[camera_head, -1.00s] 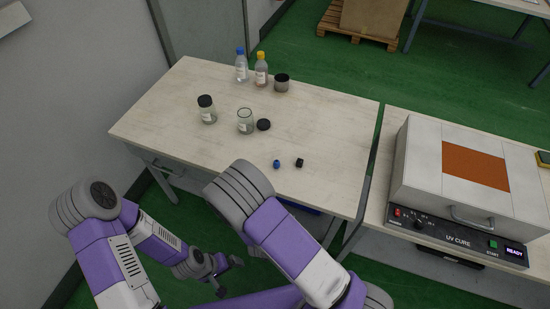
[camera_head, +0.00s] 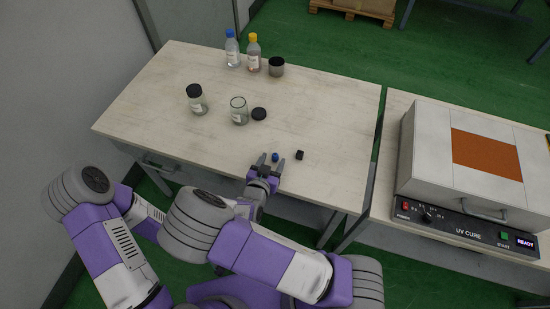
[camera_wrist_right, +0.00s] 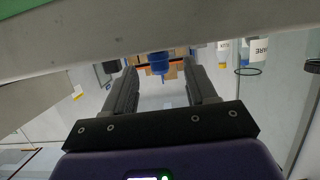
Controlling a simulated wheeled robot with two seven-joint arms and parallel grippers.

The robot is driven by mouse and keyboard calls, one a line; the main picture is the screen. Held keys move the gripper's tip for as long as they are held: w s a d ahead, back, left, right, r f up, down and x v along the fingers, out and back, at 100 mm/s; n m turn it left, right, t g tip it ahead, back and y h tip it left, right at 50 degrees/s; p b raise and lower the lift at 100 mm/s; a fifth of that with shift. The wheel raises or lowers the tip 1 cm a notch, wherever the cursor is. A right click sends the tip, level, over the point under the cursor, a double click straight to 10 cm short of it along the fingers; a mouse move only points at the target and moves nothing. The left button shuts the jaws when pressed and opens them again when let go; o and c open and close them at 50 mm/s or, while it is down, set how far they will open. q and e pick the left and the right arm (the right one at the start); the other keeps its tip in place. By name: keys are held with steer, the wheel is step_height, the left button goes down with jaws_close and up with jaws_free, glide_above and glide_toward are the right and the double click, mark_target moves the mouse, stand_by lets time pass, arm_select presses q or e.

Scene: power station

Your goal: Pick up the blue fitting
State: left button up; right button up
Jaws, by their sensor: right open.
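The small blue fitting (camera_head: 275,157) sits on the light wood table (camera_head: 320,110) near its front edge. My right gripper (camera_head: 271,160) is open and reaches in over that edge, its fingertips on either side of the fitting. In the right wrist view the fitting (camera_wrist_right: 159,63) shows between the two open fingers (camera_wrist_right: 162,72) near their tips, with a visible gap on each side. My left arm is at the left of the head view; its gripper does not show.
A small black part (camera_head: 299,155) lies just right of the fitting. Behind are an open glass jar (camera_head: 239,112), a black lid (camera_head: 259,114), a black-capped jar (camera_head: 197,100), two bottles and a dark-topped container (camera_head: 277,67). A UV cure box (camera_head: 465,165) stands on the right table.

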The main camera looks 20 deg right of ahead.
steer(key=shift+w+d+f, duration=0.15)
steer(key=shift+w+d, duration=0.2)
steer(key=shift+w, duration=0.1)
jaws_close()
